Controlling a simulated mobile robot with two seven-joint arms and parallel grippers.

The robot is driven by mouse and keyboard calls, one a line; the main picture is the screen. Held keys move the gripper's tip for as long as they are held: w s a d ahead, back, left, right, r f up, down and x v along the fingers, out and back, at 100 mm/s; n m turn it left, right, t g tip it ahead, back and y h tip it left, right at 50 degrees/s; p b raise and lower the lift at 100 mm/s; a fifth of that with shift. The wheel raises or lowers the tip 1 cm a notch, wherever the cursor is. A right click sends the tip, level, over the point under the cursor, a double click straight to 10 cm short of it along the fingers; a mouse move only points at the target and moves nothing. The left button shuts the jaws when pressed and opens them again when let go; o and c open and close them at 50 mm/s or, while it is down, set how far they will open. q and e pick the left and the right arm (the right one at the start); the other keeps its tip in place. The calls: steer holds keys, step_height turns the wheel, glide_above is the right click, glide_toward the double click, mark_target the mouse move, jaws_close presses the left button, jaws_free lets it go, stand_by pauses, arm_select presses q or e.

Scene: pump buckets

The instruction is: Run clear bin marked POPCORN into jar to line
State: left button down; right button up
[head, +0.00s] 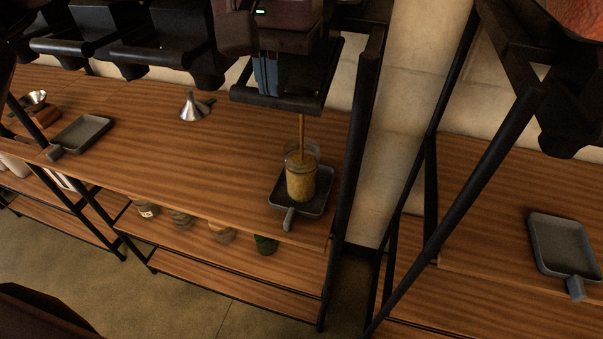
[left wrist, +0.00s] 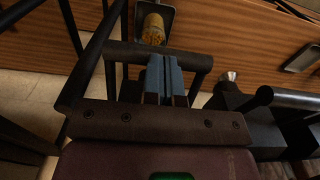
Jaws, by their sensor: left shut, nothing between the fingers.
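My left gripper (head: 266,77) has its blue fingers shut and empty, at the dark bar (head: 270,101) on the front of a dispenser at the top; contact is hard to tell. The fingers also show in the left wrist view (left wrist: 165,78). A thin yellow-brown stream (head: 302,130) falls from under this dispenser into a clear jar (head: 301,182). The jar stands upright on a grey tray (head: 318,205) and holds yellow grains over much of its height. The jar also shows in the left wrist view (left wrist: 153,28). No POPCORN label or fill line is readable. My right gripper is out of view.
A metal funnel (head: 194,107) stands on the wooden shelf, left of the jar. Another grey tray (head: 82,133) lies further left, and one (head: 562,245) on the right-hand rack. A black post (head: 356,150) rises right of the jar. Several small jars stand on the shelf below.

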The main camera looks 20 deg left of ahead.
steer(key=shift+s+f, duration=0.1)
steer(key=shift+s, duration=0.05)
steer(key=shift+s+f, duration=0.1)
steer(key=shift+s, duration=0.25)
arm_select(q)
steer(key=r+p, duration=0.1)
steer(key=r, duration=0.1)
steer(key=r+p, duration=0.1)
steer(key=r, duration=0.4)
steer(key=shift+s+r+p, duration=0.25)
steer(key=shift+p, duration=0.15)
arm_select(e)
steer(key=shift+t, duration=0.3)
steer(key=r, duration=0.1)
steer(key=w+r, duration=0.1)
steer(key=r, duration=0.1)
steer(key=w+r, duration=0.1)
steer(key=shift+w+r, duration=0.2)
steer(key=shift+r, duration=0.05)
arm_select(q)
steer(key=shift+w+f, duration=0.1)
steer(key=shift+r+p, duration=0.95)
steer(key=shift+r, duration=1.55)
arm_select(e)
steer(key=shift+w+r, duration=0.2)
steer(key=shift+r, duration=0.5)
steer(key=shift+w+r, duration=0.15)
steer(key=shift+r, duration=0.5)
